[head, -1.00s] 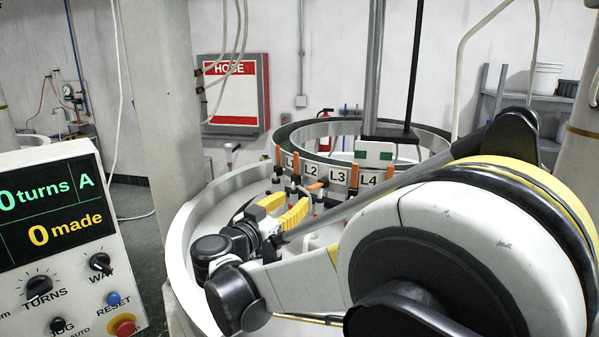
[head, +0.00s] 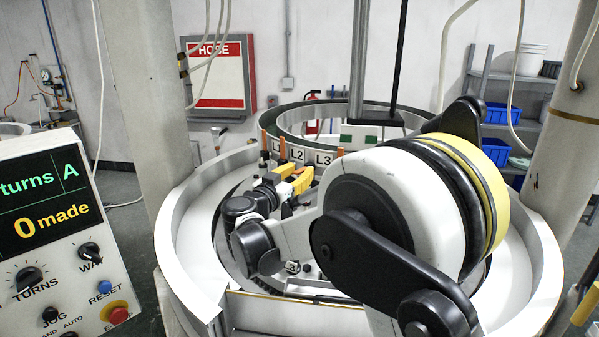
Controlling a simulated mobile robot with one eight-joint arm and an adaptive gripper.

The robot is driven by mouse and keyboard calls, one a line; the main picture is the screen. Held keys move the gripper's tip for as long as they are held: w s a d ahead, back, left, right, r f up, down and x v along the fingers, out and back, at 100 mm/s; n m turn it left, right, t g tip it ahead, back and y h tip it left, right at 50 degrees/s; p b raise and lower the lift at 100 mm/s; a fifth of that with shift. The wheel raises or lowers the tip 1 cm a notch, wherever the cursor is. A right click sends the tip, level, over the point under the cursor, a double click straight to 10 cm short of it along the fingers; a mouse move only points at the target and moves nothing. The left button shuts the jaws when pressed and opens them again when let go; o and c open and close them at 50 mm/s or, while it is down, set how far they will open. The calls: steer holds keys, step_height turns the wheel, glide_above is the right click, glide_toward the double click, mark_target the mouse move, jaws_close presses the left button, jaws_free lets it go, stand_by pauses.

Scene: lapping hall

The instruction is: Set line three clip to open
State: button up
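The label L3 (head: 323,158) is on the rim of the round machine, right of the label L2 (head: 297,154). Upright orange clip levers stand by the left labels, and an orange tip (head: 340,152) shows just right of L3. The line three clip itself cannot be made out clearly; my gripper and arm cover that area. My gripper (head: 294,178), with yellow fingers, is over the basin in front of L2 and L3. Its fingers look apart, with nothing clearly held. Whether it touches a clip cannot be told.
A control panel (head: 45,225) with dials and a red stop button stands at left. A pale pillar (head: 140,100) rises behind it. The basin's raised white rim (head: 180,225) surrounds my gripper. Thin posts (head: 358,60) rise behind the labels. Shelves with blue bins (head: 500,115) stand back right.

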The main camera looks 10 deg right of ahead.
mark_target(308, 151)
jaws_close()
steer(key=shift+r, duration=0.2)
steer(key=r+g+y+p, duration=0.1)
steer(key=g+y+p, duration=0.1)
steer(key=p, duration=0.1)
steer(key=shift+w+d+r+g, duration=0.2)
steer(key=shift+r+g, duration=0.1)
steer(key=shift+r, duration=0.05)
steer(key=g+y+p, duration=0.1)
steer(key=r+p, duration=0.1)
steer(key=g+y+p, duration=0.1)
steer(key=shift+w+d+r+g+y, duration=0.15)
steer(key=shift+w+d+g+y, duration=0.15)
steer(key=shift+w+d, duration=0.05)
steer(key=g+y+p, duration=0.1)
steer(key=w+d+r+g+y+p, duration=0.1)
steer(key=g+y+p, duration=0.1)
steer(key=shift+w+d, duration=0.1)
steer(key=shift+w, duration=0.05)
steer(key=shift+w+d+g+y+p, duration=0.15)
steer(key=shift+w+g+y+p, duration=0.05)
steer(key=shift+g+y+p, duration=0.25)
steer(key=shift+w+d+g+y+p, duration=0.15)
steer(key=shift+g+y+p, duration=0.15)
steer(key=shift+g, duration=0.25)
steer(key=shift+w+d+g+y+p, duration=0.2)
steer(key=shift+w+g+y+p, duration=0.1)
steer(key=shift+g+y+p, duration=0.3)
steer(key=shift+f, duration=0.1)
